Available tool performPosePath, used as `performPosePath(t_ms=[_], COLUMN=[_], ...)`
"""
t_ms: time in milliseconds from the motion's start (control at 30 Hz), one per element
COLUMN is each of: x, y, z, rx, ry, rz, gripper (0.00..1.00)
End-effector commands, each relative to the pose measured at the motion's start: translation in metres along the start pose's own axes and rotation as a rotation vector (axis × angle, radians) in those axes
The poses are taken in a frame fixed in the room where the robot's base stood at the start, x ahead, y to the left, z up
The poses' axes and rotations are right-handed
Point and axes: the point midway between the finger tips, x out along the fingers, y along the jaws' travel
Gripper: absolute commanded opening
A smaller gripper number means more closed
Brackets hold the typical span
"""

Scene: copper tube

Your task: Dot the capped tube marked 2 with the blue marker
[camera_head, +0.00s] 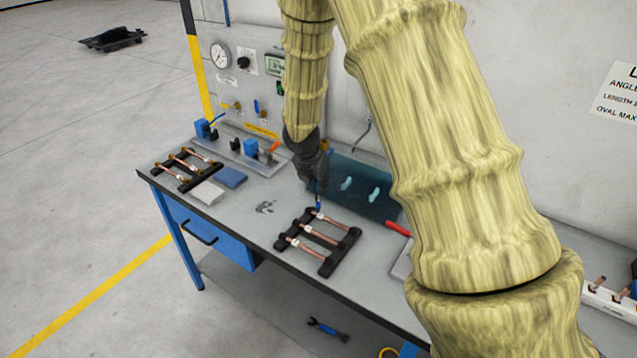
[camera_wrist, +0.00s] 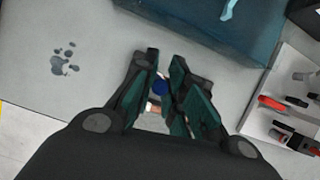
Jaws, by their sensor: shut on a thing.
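My gripper (camera_head: 319,188) is shut on the blue marker (camera_head: 318,204), which points down over the far end of the near black rack (camera_head: 327,266). Several copper tubes (camera_head: 320,235) with white tags lie across that rack; the numbers are too small to read. The marker is over or beside the farthest tube (camera_head: 329,219); I cannot tell whether it touches. A bit of copper and white (camera_wrist: 153,106) shows between the fingers.
A second rack with copper tubes (camera_head: 184,168) stands at the left, beside a grey pad (camera_head: 206,193) and a blue pad (camera_head: 231,177). A teal tray (camera_head: 362,207) lies behind the near rack. A red-handled tool (camera_head: 397,229) is to the right. Bare bench (camera_head: 240,222) lies left of the near rack.

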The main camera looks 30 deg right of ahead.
Motion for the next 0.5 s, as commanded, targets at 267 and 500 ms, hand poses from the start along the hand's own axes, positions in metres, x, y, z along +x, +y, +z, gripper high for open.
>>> performPosePath(t_ms=[267,500], x=[-0.019,-0.032], y=[0.0,0.0], z=[0.008,0.014], rx=[0.0,0.0], ry=[0.0,0.0], rz=[0.0,0.0], gripper=[0.0,0.0])
